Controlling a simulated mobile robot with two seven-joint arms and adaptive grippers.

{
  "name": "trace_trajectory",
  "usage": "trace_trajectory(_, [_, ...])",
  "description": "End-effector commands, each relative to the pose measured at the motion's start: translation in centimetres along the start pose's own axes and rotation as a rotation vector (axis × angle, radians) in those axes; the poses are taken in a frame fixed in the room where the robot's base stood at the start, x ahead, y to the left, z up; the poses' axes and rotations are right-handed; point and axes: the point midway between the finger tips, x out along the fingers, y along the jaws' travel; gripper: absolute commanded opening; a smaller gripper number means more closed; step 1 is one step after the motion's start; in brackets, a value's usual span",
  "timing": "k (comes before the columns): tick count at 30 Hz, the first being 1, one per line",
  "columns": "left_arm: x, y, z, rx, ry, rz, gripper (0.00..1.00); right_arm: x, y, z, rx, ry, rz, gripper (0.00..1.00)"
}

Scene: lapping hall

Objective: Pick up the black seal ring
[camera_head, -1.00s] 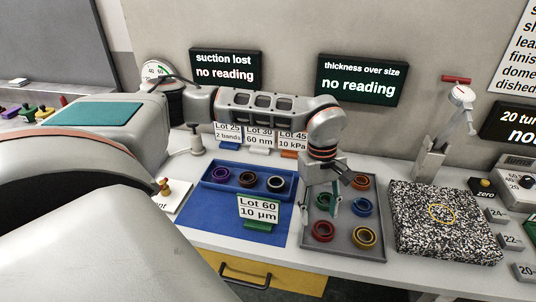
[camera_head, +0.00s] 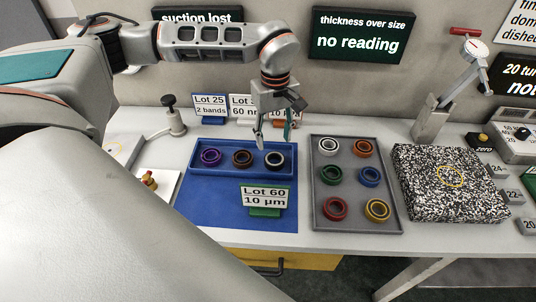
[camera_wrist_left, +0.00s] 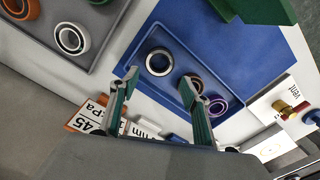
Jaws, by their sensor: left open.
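The black seal ring (camera_head: 275,159) lies in the right end of the blue tray (camera_head: 228,174). It also shows in the left wrist view (camera_wrist_left: 159,62), dark with a pale inner edge. My left gripper (camera_head: 273,138) is open and empty, above the back edge of that tray close to the black ring. In the left wrist view its two green-padded fingers (camera_wrist_left: 160,80) stand apart, with the ring showing just beyond the gap between their tips. A brown ring (camera_head: 242,158) and a purple ring (camera_head: 211,156) lie left of it in the same tray. My right gripper is not in view.
A grey tray (camera_head: 341,205) with several coloured rings stands to the right, beside a speckled block (camera_head: 450,195). Lot signs (camera_head: 210,106) stand behind the tray.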

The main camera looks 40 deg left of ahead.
Motion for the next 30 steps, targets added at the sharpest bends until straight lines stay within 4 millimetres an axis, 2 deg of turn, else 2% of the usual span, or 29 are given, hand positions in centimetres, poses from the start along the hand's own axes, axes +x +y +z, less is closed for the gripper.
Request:
trace_trajectory(11, [3.4,0.0,0.2,0.001,-0.001,-0.003,0.47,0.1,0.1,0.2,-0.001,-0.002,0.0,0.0])
trace_trajectory(19, [7.1,0.1,0.5,0.0,-0.001,-0.003,0.47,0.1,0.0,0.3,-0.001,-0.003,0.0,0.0])
trace_trajectory(29, [7.8,0.2,0.4,0.0,0.001,0.0,0.47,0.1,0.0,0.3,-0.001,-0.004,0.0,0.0])
trace_trajectory(30, [7.8,0.2,0.4,0.0,0.001,0.0,0.39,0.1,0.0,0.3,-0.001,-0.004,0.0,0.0])
